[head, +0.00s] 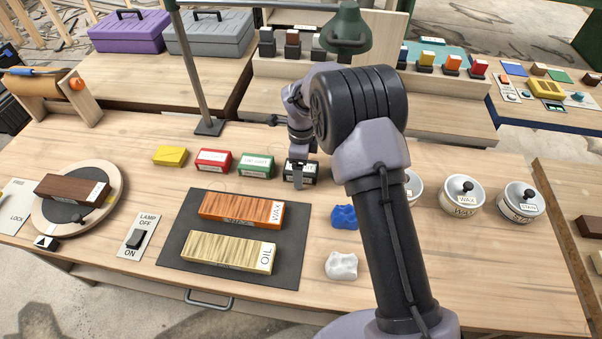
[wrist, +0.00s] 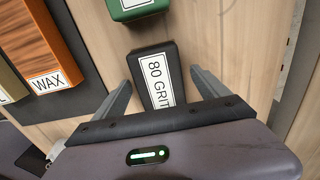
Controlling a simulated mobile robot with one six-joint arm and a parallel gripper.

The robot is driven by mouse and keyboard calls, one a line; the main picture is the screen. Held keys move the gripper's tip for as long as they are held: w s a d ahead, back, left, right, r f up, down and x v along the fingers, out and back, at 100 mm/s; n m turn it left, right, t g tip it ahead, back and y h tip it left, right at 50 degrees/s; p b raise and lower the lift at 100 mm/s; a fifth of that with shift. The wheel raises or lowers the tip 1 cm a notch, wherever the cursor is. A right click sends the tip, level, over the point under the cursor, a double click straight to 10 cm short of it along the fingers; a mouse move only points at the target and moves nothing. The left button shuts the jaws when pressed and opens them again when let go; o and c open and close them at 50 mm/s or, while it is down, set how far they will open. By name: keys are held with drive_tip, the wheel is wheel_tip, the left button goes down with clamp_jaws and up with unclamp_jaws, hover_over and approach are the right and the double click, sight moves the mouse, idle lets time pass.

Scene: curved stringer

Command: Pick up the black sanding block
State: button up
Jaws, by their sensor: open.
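The black sanding block (wrist: 157,80) with a white "80 GRIT" label lies on the wooden bench. In the head view the black sanding block (head: 311,172) is at the right end of a row of coloured blocks, partly hidden by my gripper. My gripper (wrist: 161,88) is open, with one finger on each side of the block's near part in the wrist view. Gaps show between the fingers and the block. In the head view my gripper (head: 299,178) is down at the block.
A green block (head: 257,166), a red block (head: 213,162) and a yellow block (head: 170,156) stand to the left. A dark mat (head: 192,222) with WAX and OIL wood pieces lies in front. A blue cloth (head: 344,217) and white cloth (head: 341,265) lie nearby. Tins (head: 461,194) stand right.

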drive_tip(key=c, duration=1.6)
wheel_tip(320, 180, up, 10)
drive_tip(key=p, duration=0.3)
drive_tip(key=shift+r+p, duration=0.1)
drive_tip(key=shift+p, duration=0.3)
drive_tip(key=o, duration=0.8)
drive_tip(key=shift+c, duration=0.2)
drive_tip(key=c, duration=0.5)
drive_tip(key=shift+o, duration=0.2)
